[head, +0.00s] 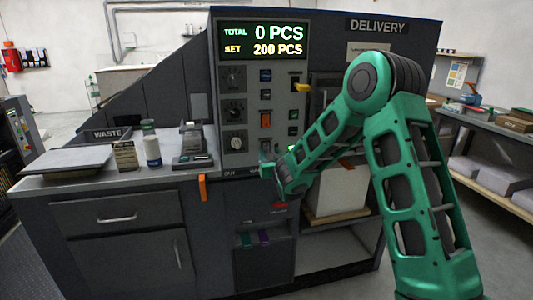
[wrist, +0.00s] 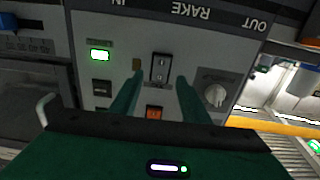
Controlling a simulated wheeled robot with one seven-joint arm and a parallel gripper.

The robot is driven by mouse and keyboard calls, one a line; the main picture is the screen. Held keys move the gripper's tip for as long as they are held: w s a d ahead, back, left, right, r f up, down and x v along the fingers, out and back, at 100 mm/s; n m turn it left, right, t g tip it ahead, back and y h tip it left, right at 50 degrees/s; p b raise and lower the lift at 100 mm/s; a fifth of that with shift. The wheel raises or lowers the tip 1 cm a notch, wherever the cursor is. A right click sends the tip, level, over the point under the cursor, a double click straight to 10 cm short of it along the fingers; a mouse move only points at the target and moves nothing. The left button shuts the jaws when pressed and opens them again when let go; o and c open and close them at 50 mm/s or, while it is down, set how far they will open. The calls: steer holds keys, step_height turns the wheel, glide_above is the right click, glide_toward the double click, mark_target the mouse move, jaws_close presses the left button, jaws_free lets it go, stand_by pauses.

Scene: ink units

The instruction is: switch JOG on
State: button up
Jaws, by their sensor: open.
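No label reading JOG is legible in either view. My gripper (wrist: 158,82) is open and empty in front of the lower control panel (wrist: 135,30). In the wrist view the panel appears upside down. A switch with a dark plate (wrist: 160,68) shows between the fingertips, and an orange switch (wrist: 155,112) lies lower between the fingers. I cannot tell whether the fingers touch the panel. In the head view my gripper (head: 267,168) is at the panel's lower edge, below the orange switch (head: 266,118). My arm hides part of the machine's right side.
A knob (wrist: 215,95) sits right of the fingers in the wrist view; a lit green indicator (wrist: 100,55) and a black button (wrist: 102,88) sit left. A display (head: 263,41) reads 0 of 200 PCS. A bottle (head: 152,150) and a device (head: 193,147) stand on the left counter.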

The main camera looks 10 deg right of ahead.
mark_target(266, 147)
steer(key=shift+w, duration=1.8)
steer(key=shift+c, duration=0.7)
steer(key=c, duration=0.9)
steer(key=shift+f, duration=0.15)
steer(key=shift+f+t, duration=0.1)
steer(key=shift+t, duration=0.3)
steer(key=shift+f+t, duration=0.2)
steer(key=shift+t, duration=0.9)
